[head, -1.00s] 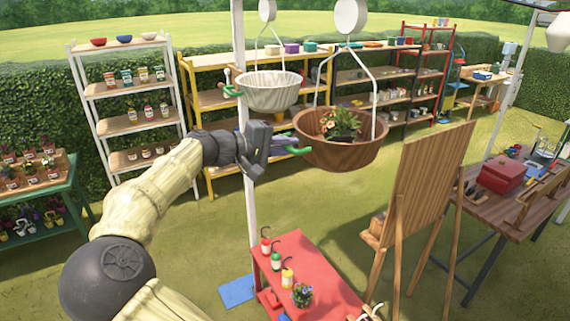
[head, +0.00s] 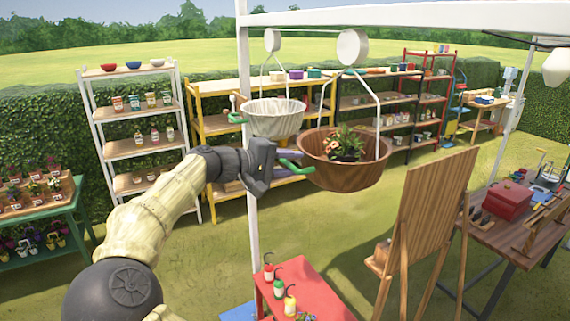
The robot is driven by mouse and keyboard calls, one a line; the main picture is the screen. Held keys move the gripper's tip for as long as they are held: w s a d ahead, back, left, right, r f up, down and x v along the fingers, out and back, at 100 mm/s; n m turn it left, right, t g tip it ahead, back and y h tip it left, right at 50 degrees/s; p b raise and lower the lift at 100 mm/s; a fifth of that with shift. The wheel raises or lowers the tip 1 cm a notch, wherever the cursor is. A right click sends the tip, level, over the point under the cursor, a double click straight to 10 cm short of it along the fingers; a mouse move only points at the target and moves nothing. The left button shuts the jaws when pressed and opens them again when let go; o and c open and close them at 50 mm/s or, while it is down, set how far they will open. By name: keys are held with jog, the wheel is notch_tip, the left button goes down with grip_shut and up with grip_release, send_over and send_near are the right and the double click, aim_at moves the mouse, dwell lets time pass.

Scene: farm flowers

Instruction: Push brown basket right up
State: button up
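The brown basket (head: 345,176) hangs from a white bracket with a round white disc at its top, right of the white post. It holds a plant with flowers (head: 345,145). A green handle (head: 298,166) sticks out from its left side. My gripper (head: 280,168) is at this handle, left of the basket. The fingers are small and partly hidden, so I cannot tell whether they are closed on the handle.
The white post (head: 246,70) stands close behind my gripper. A wooden easel board (head: 425,215) stands right of the basket. A red table (head: 315,290) with bottles is below. Shelves (head: 215,125) line the hedge. Open grass lies below the basket.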

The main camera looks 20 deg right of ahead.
jog(key=shift+a+b, duration=0.35)
jog(key=shift+a, duration=0.1)
jog(key=b+v, duration=0.5)
jog(key=v, duration=1.1)
jog(key=shift+a+r+b, duration=0.2)
jog(key=shift+b, duration=0.15)
jog(key=shift+s, duration=0.15)
jog(key=d+f+g+y+b, duration=0.15)
jog(key=d+f+y, duration=0.25)
jog(key=d+f, duration=0.65)
jog(key=d+f+y+b, duration=0.3)
jog(key=d+f, duration=0.3)
jog(key=f, duration=0.9)
jog(key=s+a+f+y+b, duration=0.1)
jog(key=s+f+y+b, duration=0.35)
jog(key=f, duration=0.85)
jog(key=s+a+f+m+t+y+b, duration=0.1)
jog(key=s+a+f+y, duration=0.1)
jog(key=s, duration=0.6)
jog(key=s+a+f+y, duration=0.2)
jog(key=s+a+f, duration=0.3)
jog(key=s, duration=0.3)
jog(key=shift+a+f+m+t+b, duration=0.2)
jog(key=shift+f+m+t+b, duration=0.2)
jog(key=shift+f, duration=0.25)
